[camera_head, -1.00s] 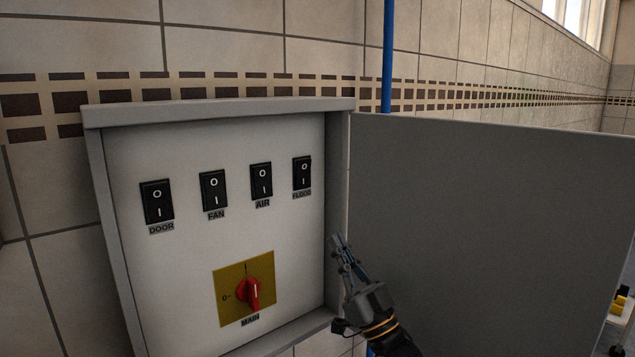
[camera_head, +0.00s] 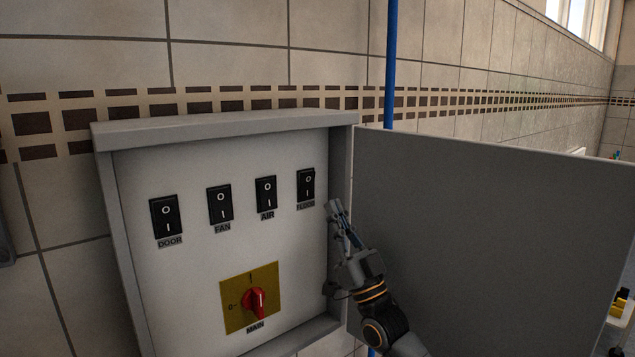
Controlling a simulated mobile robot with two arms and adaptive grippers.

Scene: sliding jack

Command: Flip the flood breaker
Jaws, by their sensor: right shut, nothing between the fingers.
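The FLOOD breaker (camera_head: 306,185) is a black rocker switch marked O and I, at the right end of a row on a grey panel. Its label sits below it, its right end close to my gripper's tips in the picture. My right gripper (camera_head: 334,205) is shut and empty, just below and right of the FLOOD breaker. I cannot tell whether it touches the panel. My left gripper is not in view.
The open electrical box (camera_head: 224,125) also holds the DOOR (camera_head: 165,216), FAN (camera_head: 220,204) and AIR (camera_head: 266,192) switches and a red MAIN knob (camera_head: 255,302) on a yellow plate. Its grey door (camera_head: 490,240) stands open at the right, behind my right arm. A blue pipe (camera_head: 390,60) runs up the tiled wall.

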